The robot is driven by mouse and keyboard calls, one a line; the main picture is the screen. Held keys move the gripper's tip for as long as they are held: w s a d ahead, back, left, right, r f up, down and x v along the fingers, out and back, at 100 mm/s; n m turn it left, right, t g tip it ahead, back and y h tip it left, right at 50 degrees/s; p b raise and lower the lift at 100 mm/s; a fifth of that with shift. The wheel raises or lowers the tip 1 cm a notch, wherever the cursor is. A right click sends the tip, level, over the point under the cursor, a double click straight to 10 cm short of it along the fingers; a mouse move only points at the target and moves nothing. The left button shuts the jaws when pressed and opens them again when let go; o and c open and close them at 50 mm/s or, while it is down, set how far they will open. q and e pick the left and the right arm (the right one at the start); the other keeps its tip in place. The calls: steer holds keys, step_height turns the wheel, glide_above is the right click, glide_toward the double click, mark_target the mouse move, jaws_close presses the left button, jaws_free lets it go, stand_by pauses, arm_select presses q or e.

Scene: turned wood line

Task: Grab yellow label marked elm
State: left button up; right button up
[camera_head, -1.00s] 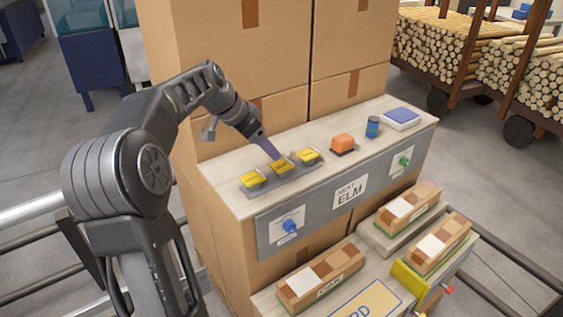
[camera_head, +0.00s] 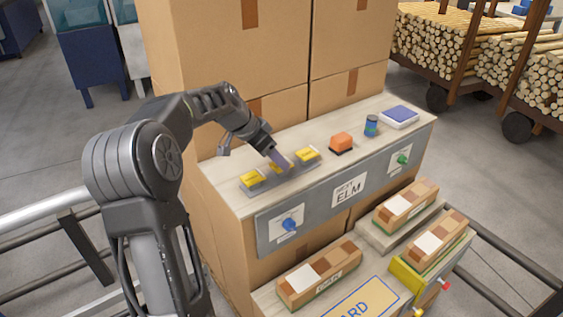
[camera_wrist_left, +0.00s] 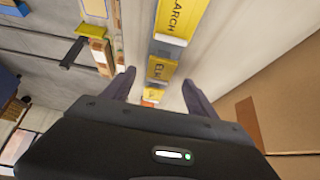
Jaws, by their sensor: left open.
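Three yellow labels lie in a row on a grey holder on the narrow bench top. The middle one, marked ELM (camera_wrist_left: 160,68), shows in the left wrist view between my left gripper's fingers; in the head view it is partly hidden by them. The label marked LARCH (camera_wrist_left: 176,20) is at the top of the wrist view, apparently the left label (camera_head: 252,178) in the head view. The right label (camera_head: 307,154) is only partly readable in the wrist view. My left gripper (camera_wrist_left: 159,79) is open and empty, its fingers straddling the row at ELM. My right gripper is not in view.
Tall cardboard boxes (camera_head: 235,45) stand close behind the bench. A sign reading NEXT ELM (camera_head: 348,190) is on the front panel. Wooden blocks (camera_head: 320,275) sit lower in front.

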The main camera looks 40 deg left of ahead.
arm_select(q)
steer(key=shift+x, duration=1.2)
steer(key=shift+s, duration=0.1)
steer(key=shift+c, duration=0.4)
steer(key=c, duration=1.3)
